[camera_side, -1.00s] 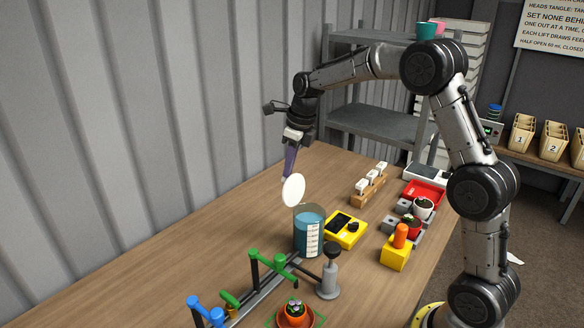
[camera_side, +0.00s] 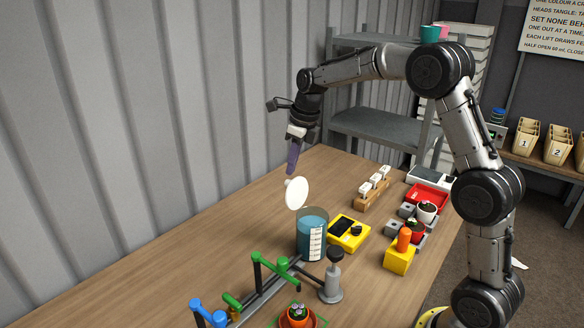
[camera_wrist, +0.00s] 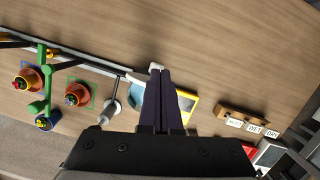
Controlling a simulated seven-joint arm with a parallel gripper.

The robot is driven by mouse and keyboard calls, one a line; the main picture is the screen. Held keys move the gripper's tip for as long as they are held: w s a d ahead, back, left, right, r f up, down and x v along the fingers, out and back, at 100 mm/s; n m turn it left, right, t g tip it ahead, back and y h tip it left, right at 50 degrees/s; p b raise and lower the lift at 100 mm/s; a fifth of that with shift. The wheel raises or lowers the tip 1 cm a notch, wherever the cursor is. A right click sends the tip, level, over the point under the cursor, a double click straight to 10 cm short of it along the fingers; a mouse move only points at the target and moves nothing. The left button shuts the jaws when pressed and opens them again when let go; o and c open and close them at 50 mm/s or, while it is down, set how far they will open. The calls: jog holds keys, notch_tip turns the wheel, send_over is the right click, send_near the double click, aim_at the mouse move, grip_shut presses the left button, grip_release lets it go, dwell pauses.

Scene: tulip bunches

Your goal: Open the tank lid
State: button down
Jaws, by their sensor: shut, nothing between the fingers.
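The tank (camera_side: 312,235) is a clear cylinder of blue liquid with a white scale on its side, standing on the table. Its lid (camera_side: 297,193) is a white disc, tipped up nearly upright above the tank's far-left rim, so the tank's top is uncovered. My gripper (camera_side: 291,172) points down with its dark purple fingers shut, just above and behind the lid. Whether the fingertips touch the lid is hard to tell. In the wrist view the shut fingers (camera_wrist: 160,72) meet near a small white piece, and the blue tank (camera_wrist: 136,90) is partly hidden behind them.
A yellow device (camera_side: 348,232) stands right of the tank. A grey post with a black knob (camera_side: 333,280) and a green valve arm (camera_side: 272,258) are in front. A wooden rack with white labels (camera_side: 373,187) is behind. The table's left side is clear.

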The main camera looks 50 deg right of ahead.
jog(key=w+d+r, duration=0.1)
jog(key=w+r, duration=0.7)
jog(key=shift+d+r, duration=0.15)
jog(key=shift+d, duration=0.05)
dwell(0.4)
jog(key=s+a+r+n+t, duration=0.1)
jog(key=s+a+r+n, duration=0.1)
jog(key=s+a+r, duration=0.35)
jog(key=s+a+r+n+t, duration=0.1)
jog(key=s+a+r+n, duration=0.15)
jog(key=s+r, duration=0.65)
jog(key=s+a+f+n+t, duration=0.1)
jog(key=s+a+f+n, duration=0.15)
jog(key=s+n, duration=0.8)
jog(key=s+a+f+n, duration=0.1)
jog(key=s+f+n, duration=1.4)
jog(key=n, duration=0.3)
jog(key=shift+s+f+h, duration=0.2)
jog(key=shift+f+h, duration=0.1)
jog(key=shift+f, duration=0.35)
